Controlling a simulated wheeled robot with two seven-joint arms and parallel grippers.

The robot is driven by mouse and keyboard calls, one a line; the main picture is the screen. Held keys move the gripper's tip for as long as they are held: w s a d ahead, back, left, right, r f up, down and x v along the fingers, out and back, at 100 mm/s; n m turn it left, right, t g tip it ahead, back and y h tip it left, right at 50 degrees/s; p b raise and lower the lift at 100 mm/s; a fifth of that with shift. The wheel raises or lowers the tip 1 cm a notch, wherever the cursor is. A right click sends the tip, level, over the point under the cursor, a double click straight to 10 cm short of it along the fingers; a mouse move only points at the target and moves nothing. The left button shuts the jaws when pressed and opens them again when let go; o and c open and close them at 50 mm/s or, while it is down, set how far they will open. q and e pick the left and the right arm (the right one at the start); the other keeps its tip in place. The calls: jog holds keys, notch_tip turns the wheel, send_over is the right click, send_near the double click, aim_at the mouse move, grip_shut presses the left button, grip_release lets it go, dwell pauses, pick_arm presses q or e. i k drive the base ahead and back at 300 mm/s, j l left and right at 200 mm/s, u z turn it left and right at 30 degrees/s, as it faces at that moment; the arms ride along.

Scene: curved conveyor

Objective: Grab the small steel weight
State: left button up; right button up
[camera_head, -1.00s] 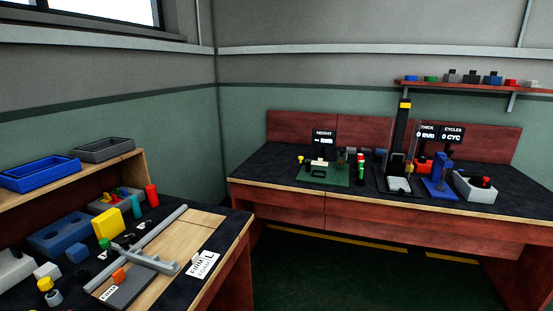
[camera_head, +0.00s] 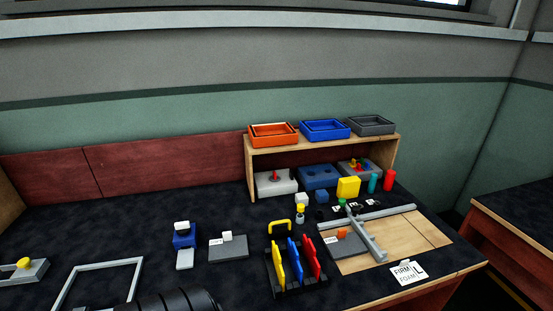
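I cannot pick out the small steel weight for certain. A small grey piece (camera_head: 300,219) stands on the dark bench top near its middle, with a yellow knob (camera_head: 300,208) at it, and it may be the weight. It is too small to tell. A pale block (camera_head: 302,198) stands just behind it. Neither gripper's fingers show in this view. A dark ribbed rounded shape (camera_head: 180,301) cuts into the bottom edge and may be part of my arm.
A rack (camera_head: 279,274) with yellow, blue and red upright pieces stands at the front. A wooden shelf (camera_head: 391,147) holds orange (camera_head: 273,141), blue (camera_head: 325,137) and grey (camera_head: 371,131) trays. A grey frame (camera_head: 100,264) lies left. A wooden board (camera_head: 422,229) with grey rails lies right.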

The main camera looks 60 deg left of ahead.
aim_at(285, 232)
jog(key=u, duration=1.65)
jog(key=i+l+u, duration=0.15)
jog(key=l, duration=0.3)
jog(key=k, duration=0.05)
